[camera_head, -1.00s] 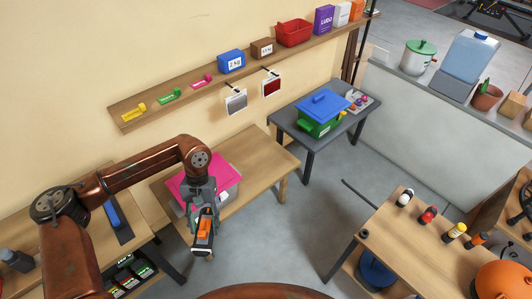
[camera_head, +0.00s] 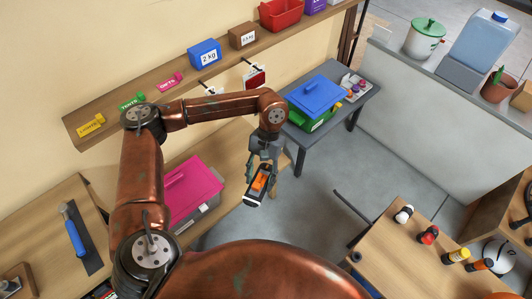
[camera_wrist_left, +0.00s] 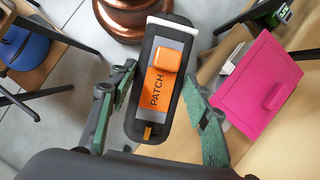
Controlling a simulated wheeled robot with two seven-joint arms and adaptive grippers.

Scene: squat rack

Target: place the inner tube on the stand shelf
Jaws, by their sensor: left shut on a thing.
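My left gripper (camera_head: 260,172) is shut on a dark case (camera_head: 256,195) with an orange label, which hangs over the floor near the wooden bench's right end. In the left wrist view, the case (camera_wrist_left: 160,85) lies between the green-padded fingers and its label reads PATCH. I see nothing I can identify for sure as an inner tube. I cannot tell which surface is the stand shelf. A long wooden wall shelf (camera_head: 107,98) runs along the back wall. My right gripper is not in view.
A pink-lidded box (camera_head: 192,190) stands on the wooden bench. A blue-lidded green bin (camera_head: 316,97) stands on the grey table (camera_head: 365,95). A wooden table (camera_head: 395,250) with several small bottles is at lower right. Grey floor (camera_head: 320,185) between them is clear.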

